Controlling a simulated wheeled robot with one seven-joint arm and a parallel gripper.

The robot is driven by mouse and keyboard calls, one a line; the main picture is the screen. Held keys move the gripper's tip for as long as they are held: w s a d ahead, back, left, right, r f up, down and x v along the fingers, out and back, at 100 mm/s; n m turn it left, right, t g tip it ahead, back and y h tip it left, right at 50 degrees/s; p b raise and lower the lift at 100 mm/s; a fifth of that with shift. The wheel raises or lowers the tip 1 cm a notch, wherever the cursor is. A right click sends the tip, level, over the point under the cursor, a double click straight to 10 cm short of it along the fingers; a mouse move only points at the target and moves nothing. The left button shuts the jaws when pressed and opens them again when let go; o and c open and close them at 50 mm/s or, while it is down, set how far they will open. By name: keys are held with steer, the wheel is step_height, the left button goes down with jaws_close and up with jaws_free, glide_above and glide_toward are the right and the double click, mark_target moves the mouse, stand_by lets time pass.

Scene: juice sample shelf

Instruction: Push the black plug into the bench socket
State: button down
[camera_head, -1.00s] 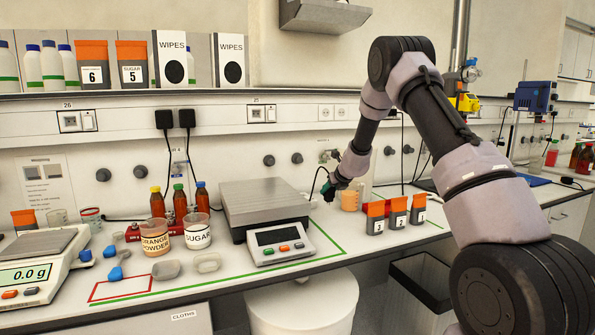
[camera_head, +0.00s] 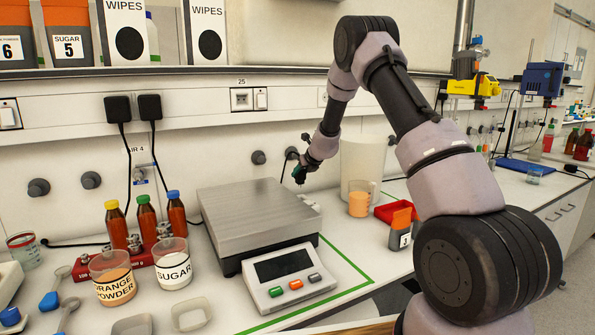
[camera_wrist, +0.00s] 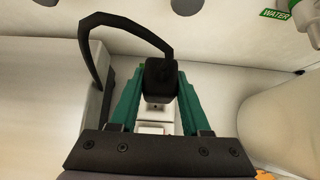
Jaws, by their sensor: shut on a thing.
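The black plug (camera_wrist: 160,78) is between the green fingers of my gripper (camera_wrist: 161,92) in the wrist view, and the gripper is shut on it. Its black cable (camera_wrist: 124,21) arches up and to the left. A white block (camera_wrist: 152,129) with a small red mark shows just past the plug between the fingers; it looks like the bench socket. Whether plug and block touch, I cannot tell. In the head view my gripper (camera_head: 299,176) points down behind the right back corner of the scale, above a small white block (camera_head: 309,201). The plug is too small to make out there.
The large scale (camera_head: 252,220) stands left of and in front of my gripper. The wall is close behind. Brown bottles (camera_head: 146,222) are far left.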

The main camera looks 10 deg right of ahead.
mark_target(303, 179)
steer(key=shift+f, duration=2.05)
steer(key=shift+s+f, duration=0.2)
steer(key=shift+f, duration=1.95)
steer(key=shift+c, duration=1.4)
jaws_free()
steer(key=shift+f, duration=0.1)
